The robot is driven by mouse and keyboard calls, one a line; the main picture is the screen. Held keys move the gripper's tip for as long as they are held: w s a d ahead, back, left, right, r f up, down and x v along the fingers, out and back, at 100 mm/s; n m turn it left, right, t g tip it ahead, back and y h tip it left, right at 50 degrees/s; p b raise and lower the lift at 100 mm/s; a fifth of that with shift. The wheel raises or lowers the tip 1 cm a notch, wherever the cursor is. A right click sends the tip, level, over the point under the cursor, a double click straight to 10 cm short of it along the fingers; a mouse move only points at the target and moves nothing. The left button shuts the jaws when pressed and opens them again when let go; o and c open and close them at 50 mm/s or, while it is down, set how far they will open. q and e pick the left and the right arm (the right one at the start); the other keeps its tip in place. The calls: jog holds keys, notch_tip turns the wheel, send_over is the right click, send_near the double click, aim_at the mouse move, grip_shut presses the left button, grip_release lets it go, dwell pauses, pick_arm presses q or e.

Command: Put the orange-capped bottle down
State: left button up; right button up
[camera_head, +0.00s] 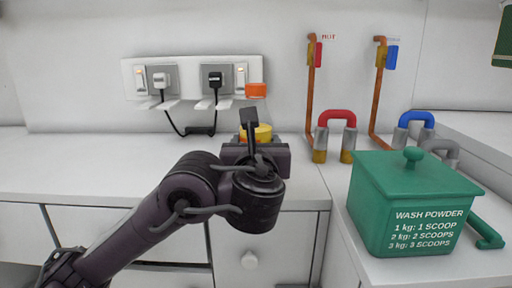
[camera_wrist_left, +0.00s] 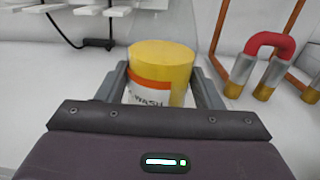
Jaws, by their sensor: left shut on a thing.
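The bottle has an orange cap (camera_head: 256,90) and what looks like a clear upper body above yellow contents (camera_head: 262,132). In the left wrist view the bottle (camera_wrist_left: 160,65) shows its yellow part, an orange band and a white label reading "WASH"; its cap is out of that frame. My left gripper (camera_wrist_left: 163,88) is shut on it, one finger on each side. In the head view my gripper (camera_head: 258,150) and wrist hide the bottle's lower part. The bottle looks upright over the white counter (camera_head: 90,165); I cannot tell whether its base touches. My right gripper is out of view.
Sockets (camera_head: 190,80) with plugs and a hanging black cable (camera_head: 190,130) are on the wall behind. A red-topped pipe loop (camera_head: 337,115) and a blue one (camera_head: 415,118) stand right of the bottle. A green wash powder box (camera_head: 410,200) stands at right. The counter left is clear.

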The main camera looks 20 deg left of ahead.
pick_arm(q)
jog(key=o, duration=1.3)
jog(key=shift+r, duration=0.1)
